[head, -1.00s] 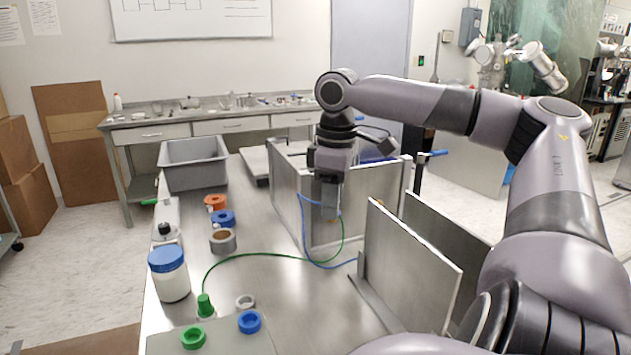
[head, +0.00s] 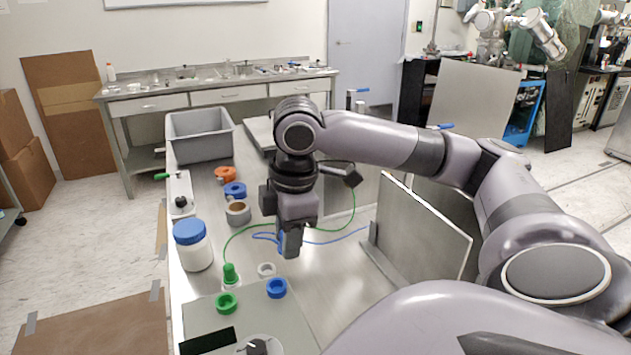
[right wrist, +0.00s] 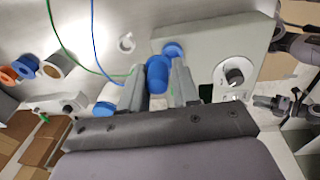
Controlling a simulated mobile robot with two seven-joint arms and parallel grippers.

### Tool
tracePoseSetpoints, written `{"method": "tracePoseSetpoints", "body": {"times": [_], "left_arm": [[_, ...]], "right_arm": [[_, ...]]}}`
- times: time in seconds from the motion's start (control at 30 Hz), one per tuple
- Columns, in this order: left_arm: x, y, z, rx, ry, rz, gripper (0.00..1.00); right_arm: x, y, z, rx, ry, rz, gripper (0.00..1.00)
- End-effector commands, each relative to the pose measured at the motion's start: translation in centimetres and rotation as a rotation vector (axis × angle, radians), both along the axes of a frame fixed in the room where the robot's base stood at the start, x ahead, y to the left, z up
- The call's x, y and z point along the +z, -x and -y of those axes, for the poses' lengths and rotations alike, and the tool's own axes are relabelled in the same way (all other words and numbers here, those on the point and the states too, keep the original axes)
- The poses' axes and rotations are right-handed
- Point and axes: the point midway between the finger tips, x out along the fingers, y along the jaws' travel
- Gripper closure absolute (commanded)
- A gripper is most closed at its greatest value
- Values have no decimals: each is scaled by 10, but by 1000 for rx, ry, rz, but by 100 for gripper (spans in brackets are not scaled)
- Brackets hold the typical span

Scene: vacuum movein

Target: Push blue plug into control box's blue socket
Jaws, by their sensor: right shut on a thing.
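The control box (head: 250,313) is a light grey panel at the table's near end. Its blue socket (head: 277,288) is a blue ring, with a green ring socket (head: 226,303) to its left. My right gripper (head: 291,250) points down above the table, just beyond the blue socket. In the right wrist view its fingers are shut on the blue plug (right wrist: 157,74), with the blue socket (right wrist: 173,50) close by on the box (right wrist: 200,45). The plug looks apart from the socket; the height gap is hard to judge. The blue cable (head: 335,242) trails right.
A green plug (head: 230,272) stands at the box's far left, beside a white ring (head: 266,269). A blue-lidded jar (head: 193,246), tape rolls (head: 238,213) and a grey bin (head: 200,137) line the left side. An upright metal panel (head: 425,225) stands at right.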

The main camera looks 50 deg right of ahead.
Motion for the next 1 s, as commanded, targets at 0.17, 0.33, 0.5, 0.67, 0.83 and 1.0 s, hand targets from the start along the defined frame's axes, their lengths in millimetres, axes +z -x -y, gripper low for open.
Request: {"method": "tracePoseSetpoints", "body": {"times": [0.17, 0.33, 0.5, 0.67, 0.83, 1.0], "left_arm": [[3, 0, 0, 1, -1, 0, 57], [2, 0, 0, 1, -1, 0, 57], [-6, 0, 0, 1, -1, 0, 57], [-18, 0, 0, 1, -1, 0, 57], [-33, 0, 0, 0, 0, -1, 57], [-34, 1, 0, 1, 0, -6, 57]], "right_arm": [[8, -5, -20, 86, 0, 9, 100], [7, -6, -25, 110, 0, 9, 100], [1, -6, -25, 111, 0, 8, 100], [-9, -6, -25, 110, -1, 8, 100], [-21, -6, -25, 109, -1, 9, 100], [-26, -5, -25, 108, -1, 6, 100]]}}
